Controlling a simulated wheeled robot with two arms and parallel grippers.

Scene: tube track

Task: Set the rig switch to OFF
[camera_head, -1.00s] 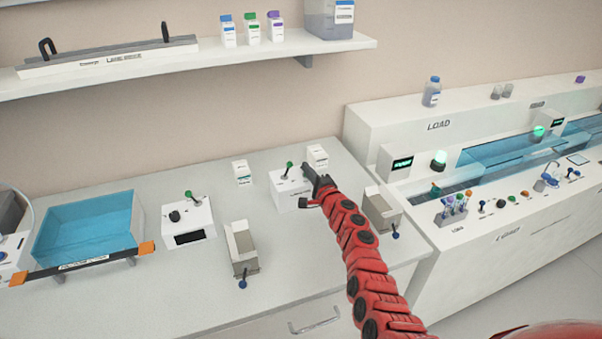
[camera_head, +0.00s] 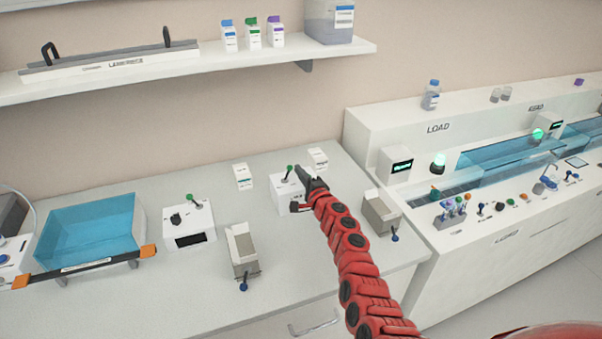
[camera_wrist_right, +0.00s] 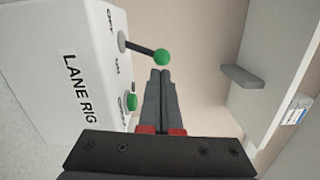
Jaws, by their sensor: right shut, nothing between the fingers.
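The white rig box (camera_head: 278,187), marked LANE RIG in the right wrist view (camera_wrist_right: 60,60), stands at the back of the bench. Its switch is a dark lever with a green ball knob (camera_head: 289,168). In the wrist view the knob (camera_wrist_right: 161,57) sits a little lower in the picture than the lever's base, towards the ON label side; OFF is printed above. My right gripper (camera_head: 302,172) is shut and empty. Its tips (camera_wrist_right: 160,74) are just below the knob in the wrist view; I cannot tell whether they touch. My left gripper is not in view.
A green button (camera_wrist_right: 131,102) is on the same box face. A similar lever box (camera_head: 203,220), a blue tank (camera_head: 90,235) and a grey-white holder (camera_head: 242,250) stand left. Small white boxes (camera_head: 242,176) are behind. A shelf (camera_head: 220,62) hangs above. The LOAD machine (camera_head: 380,135) is right.

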